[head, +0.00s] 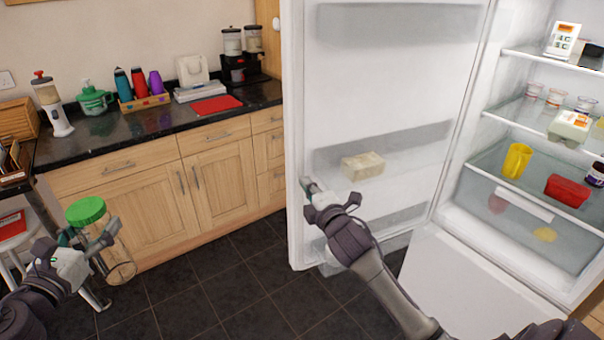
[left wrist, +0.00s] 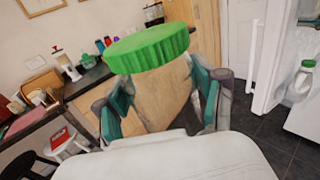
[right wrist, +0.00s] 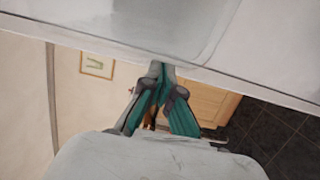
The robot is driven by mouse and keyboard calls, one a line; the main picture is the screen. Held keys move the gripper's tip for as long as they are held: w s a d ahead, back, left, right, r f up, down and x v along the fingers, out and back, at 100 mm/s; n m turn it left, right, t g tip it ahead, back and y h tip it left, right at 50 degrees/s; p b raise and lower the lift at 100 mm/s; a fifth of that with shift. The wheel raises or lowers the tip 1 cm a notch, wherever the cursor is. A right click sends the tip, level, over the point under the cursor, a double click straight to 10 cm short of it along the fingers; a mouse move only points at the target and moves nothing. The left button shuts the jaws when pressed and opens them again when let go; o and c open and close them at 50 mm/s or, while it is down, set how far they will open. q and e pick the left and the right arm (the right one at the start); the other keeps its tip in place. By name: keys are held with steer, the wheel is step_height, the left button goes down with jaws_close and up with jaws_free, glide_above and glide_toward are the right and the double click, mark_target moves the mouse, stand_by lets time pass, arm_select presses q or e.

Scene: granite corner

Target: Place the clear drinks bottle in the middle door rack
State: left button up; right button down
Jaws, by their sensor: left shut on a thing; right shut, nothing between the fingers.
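The clear drinks bottle (head: 86,210) has a green screw lid and a see-through body. My left gripper (head: 92,240) is shut around its body and holds it upright in front of the wooden cabinets, at the lower left. The left wrist view shows the bottle (left wrist: 155,85) between both fingers. The fridge door (head: 300,110) stands open. Its middle rack (head: 425,155) holds a pale block (head: 362,166), with free room to the block's right. My right gripper (head: 308,187) is shut and empty at the door's outer edge; it also shows in the right wrist view (right wrist: 160,85).
Fridge shelves (head: 520,115) at right hold cups, an egg box, a yellow jug and a red box. A dark counter (head: 150,122) with several items runs along the wall. A white stool (head: 12,240) stands at far left. Dark floor (head: 225,285) between bottle and door is clear.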

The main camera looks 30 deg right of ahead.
mark_target(298, 173)
arm_select(q)
steer(key=shift+r+p, duration=0.35)
steer(key=shift+r, duration=0.3)
arm_select(e)
steer(key=shift+w+d, duration=0.15)
steer(key=shift+w, duration=0.7)
steer(key=shift+w+d, duration=0.1)
steer(key=shift+w, duration=0.75)
